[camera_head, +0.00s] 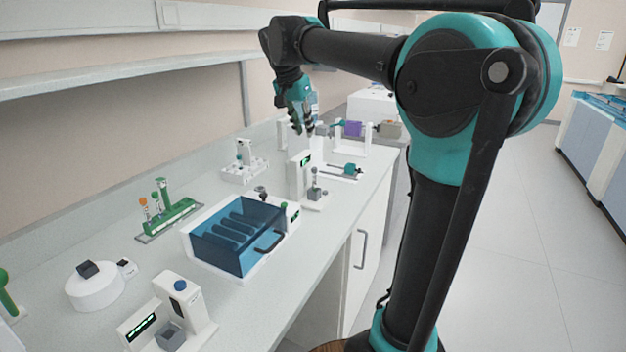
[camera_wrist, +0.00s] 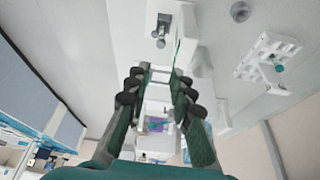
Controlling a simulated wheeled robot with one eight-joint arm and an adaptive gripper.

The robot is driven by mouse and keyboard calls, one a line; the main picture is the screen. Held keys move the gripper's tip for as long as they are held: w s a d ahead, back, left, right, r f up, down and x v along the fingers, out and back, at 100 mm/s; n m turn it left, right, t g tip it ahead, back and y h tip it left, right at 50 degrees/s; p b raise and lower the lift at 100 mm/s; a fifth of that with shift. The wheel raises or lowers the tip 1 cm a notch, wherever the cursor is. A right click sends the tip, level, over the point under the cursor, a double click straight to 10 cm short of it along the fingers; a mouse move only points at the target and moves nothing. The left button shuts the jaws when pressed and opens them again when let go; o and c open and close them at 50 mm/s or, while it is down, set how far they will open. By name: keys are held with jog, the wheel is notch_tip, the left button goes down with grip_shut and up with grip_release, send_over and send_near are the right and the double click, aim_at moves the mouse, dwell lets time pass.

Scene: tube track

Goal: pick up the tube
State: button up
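My gripper (camera_head: 303,130) is above the far part of the bench in the head view. In the wrist view its two fingers (camera_wrist: 158,88) are apart, with nothing visibly held between them. A small teal-topped tube (camera_wrist: 278,68) stands in a white rack (camera_wrist: 262,48), off to the right of the fingers. The same white rack (camera_head: 243,173) is left of and below my gripper in the head view. Which tube the task means cannot be told.
A white device with a green display (camera_head: 298,172) stands below my gripper. A purple-bodied device (camera_head: 351,129) is farther back. A blue-lidded box (camera_head: 235,232), a round white device (camera_head: 94,292) and another display device (camera_head: 180,305) stand nearer. Bare bench (camera_head: 335,210) shows along the front edge.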

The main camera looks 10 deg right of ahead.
aim_at(314, 168)
jog(key=x, duration=1.7)
jog(key=shift+w, duration=0.1)
grip_shut()
notch_tip(314, 168, up, 20)
dwell(0.4)
jog(key=shift+a+f, duration=0.1)
jog(key=shift+a, duration=0.05)
